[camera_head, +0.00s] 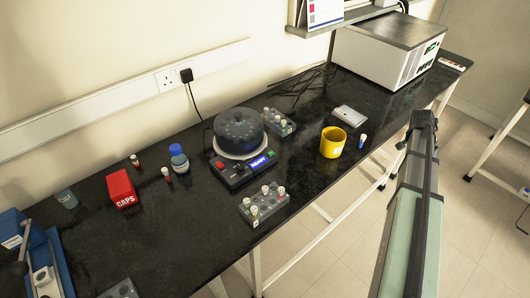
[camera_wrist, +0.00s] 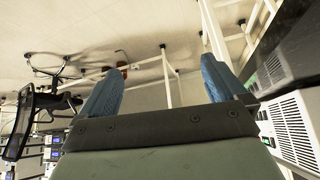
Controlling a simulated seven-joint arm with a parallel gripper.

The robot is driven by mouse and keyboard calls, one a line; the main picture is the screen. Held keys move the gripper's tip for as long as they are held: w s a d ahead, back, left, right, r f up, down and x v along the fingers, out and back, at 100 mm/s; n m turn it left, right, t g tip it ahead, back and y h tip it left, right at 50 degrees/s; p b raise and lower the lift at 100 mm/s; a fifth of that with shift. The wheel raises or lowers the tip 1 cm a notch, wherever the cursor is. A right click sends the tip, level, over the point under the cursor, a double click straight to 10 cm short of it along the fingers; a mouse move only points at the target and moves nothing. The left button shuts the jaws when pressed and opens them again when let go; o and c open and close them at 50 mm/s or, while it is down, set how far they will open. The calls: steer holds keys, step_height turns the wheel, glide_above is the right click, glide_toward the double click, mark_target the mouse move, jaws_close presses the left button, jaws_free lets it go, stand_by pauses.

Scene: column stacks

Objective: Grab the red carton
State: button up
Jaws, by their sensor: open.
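The red carton (camera_head: 122,188), marked "CAPS", stands on the black bench in the left part of the head view. My arm shows at the right of the head view, off the bench's front edge and far from the carton. My gripper (camera_wrist: 158,85) shows in the wrist view with two blue fingers spread wide apart and nothing between them. The carton is not in the wrist view.
Small vials (camera_head: 167,174) and a blue-capped bottle (camera_head: 179,160) stand right of the carton. A centrifuge (camera_head: 239,150), a tube rack (camera_head: 264,204) and a yellow cup (camera_head: 332,142) are further right. Blue equipment (camera_head: 52,262) is at lower left. Bench in front of the carton is clear.

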steer(key=w+r+n+t+h, duration=0.15)
steer(key=w+r, duration=0.35)
steer(key=r, duration=0.6)
steer(key=w+a+r+n+t+h, duration=0.1)
steer(key=w+a+r+n+t, duration=0.2)
steer(key=a, duration=0.5)
steer(key=a+r+n+t+y, duration=0.3)
steer(key=a+n, duration=0.7)
steer(key=a, duration=1.3)
steer(key=a+r+n+t, duration=0.4)
steer(key=a+n, duration=0.5)
steer(key=a, duration=1.4)
steer(key=n+y, duration=1.6)
steer(key=n, duration=1.5)
glide_above(120, 187)
steer(key=v, duration=0.6)
step_height(120, 187, down, 10)
steer(key=shift+g, duration=0.35)
step_height(120, 187, down, 7)
steer(key=shift+s+a+f, duration=0.1)
steer(key=shift+s+f, duration=0.05)
steer(key=shift+f, duration=0.05)
steer(key=shift+a+f, duration=0.1)
steer(key=shift+f, duration=0.1)
steer(key=shift+x, duration=3.7)
